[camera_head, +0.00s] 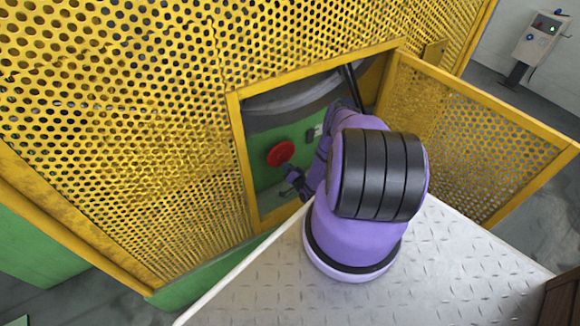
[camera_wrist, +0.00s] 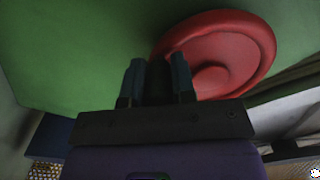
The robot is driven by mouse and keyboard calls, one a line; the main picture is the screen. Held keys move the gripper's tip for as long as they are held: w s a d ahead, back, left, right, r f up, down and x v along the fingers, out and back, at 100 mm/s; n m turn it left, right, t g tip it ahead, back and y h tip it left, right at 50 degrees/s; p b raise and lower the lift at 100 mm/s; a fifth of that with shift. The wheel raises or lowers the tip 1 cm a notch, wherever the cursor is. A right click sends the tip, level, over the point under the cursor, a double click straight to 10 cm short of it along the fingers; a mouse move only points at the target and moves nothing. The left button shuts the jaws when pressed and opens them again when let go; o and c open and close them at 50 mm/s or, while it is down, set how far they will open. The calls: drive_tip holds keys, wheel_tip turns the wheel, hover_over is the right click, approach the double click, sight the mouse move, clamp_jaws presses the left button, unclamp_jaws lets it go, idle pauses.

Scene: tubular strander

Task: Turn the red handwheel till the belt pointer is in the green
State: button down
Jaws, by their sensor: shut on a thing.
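The red handwheel (camera_head: 280,153) is on the green panel inside the yellow cage's opening. In the wrist view the red handwheel (camera_wrist: 225,52) fills the upper right, with a round hub. My gripper (camera_head: 294,176) is just below the wheel in the head view. In the wrist view my gripper (camera_wrist: 158,76) has its two fingers at the wheel's lower-left rim, shut on a dark part between them, seemingly the wheel's handle. A small pale plate (camera_head: 314,132) is right of the wheel, partly hidden by my arm. I cannot make out the belt pointer or a green zone.
The yellow perforated guard (camera_head: 120,110) surrounds the opening. Its door (camera_head: 475,130) stands open to the right. A steel tread-plate platform (camera_head: 455,255) lies below my arm. A control box (camera_head: 540,38) stands at the far upper right.

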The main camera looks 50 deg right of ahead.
drive_tip(key=shift+a+f+m, duration=0.1)
drive_tip(key=shift+a+m, duration=0.35)
drive_tip(key=shift+m, duration=0.25)
drive_tip(key=c, duration=0.9)
unclamp_jaws()
drive_tip(key=shift+c, duration=0.2)
